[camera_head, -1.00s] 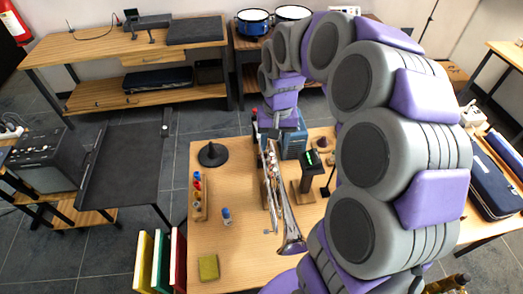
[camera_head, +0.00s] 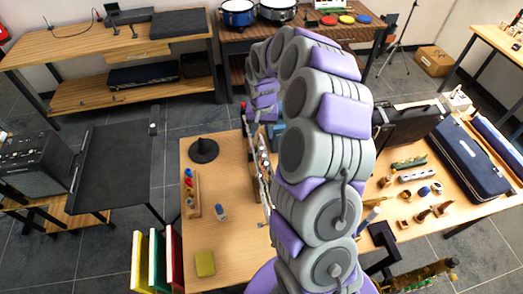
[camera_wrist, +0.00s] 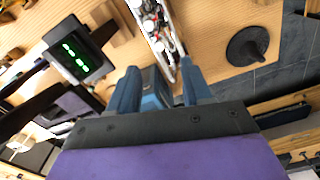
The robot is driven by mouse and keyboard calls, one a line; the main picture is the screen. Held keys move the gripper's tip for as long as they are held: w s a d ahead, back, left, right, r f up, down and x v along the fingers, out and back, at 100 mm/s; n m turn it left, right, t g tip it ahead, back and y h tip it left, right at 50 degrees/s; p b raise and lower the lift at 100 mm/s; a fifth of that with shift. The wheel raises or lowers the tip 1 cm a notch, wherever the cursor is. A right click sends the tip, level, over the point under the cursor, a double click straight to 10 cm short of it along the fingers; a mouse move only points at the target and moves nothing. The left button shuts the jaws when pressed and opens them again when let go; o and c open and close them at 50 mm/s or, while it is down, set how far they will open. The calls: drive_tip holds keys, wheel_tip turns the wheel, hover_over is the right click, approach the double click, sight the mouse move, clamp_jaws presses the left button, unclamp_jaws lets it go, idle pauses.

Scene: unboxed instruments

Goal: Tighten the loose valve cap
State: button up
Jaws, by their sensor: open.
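The silver trumpet (camera_head: 262,165) lies on the wooden table, and my arm hides much of it in the head view. In the wrist view part of its shiny valve section (camera_wrist: 157,25) shows just beyond my fingers. The loose valve cap cannot be made out. A small blue-capped bottle (camera_head: 220,212) stands on the table to the left of the trumpet.
A rack of small bottles (camera_head: 191,195) and a yellow block (camera_head: 205,263) are nearby. A green-lit display (camera_wrist: 75,52) stands close to my gripper's left.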

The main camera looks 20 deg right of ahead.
sight(262, 148)
wheel_tip(262, 148, down, 11)
drive_tip(key=shift+s+r+b, duration=0.1)
drive_tip(key=shift+r+b, duration=0.1)
drive_tip(key=shift+b, duration=0.15)
drive_tip(key=shift+c, duration=0.2)
clamp_jaws()
